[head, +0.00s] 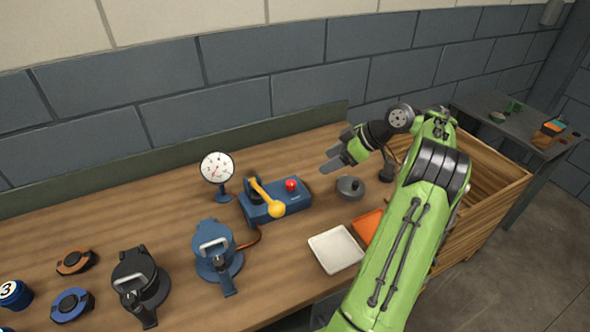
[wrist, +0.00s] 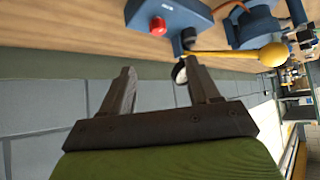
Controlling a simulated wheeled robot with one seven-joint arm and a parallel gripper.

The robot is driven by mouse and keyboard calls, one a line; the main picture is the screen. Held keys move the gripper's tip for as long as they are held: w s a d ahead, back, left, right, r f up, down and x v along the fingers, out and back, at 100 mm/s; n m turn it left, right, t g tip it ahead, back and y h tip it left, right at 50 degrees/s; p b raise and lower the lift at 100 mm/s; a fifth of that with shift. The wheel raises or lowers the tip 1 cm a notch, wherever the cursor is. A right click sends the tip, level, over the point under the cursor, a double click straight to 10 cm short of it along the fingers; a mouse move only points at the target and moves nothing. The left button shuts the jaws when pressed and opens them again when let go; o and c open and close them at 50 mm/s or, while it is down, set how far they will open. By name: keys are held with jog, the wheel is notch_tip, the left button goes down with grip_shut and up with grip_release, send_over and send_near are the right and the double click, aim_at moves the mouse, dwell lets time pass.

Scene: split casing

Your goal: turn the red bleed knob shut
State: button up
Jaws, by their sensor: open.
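The red bleed knob (head: 291,185) sits on top of a blue pump block (head: 268,208) on the wooden bench in the head view. In the wrist view the red knob (wrist: 158,26) shows on the blue block (wrist: 180,18), beyond the fingers. A yellow lever with a ball end (head: 277,209) lies across the block beside the knob. My gripper (head: 332,154) is open and empty, above the bench to the right of the block and apart from the knob. Its two fingers (wrist: 163,88) are spread in the wrist view. How far the knob is turned cannot be told.
A white gauge (head: 217,168) stands behind the block. A grey round part (head: 350,188), a white tray (head: 336,251) and an orange tray (head: 367,226) lie to the right. Blue (head: 217,256) and black (head: 139,287) clamp-like units stand in front and left. A wall runs behind the bench.

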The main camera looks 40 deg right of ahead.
aim_at(292, 183)
jog(key=b+x, duration=0.6)
jog(key=x, duration=0.9)
jog(key=shift+w+f, duration=0.2)
jog(key=shift+f, duration=0.1)
jog(key=shift+c, duration=0.2)
jog(key=c, duration=1)
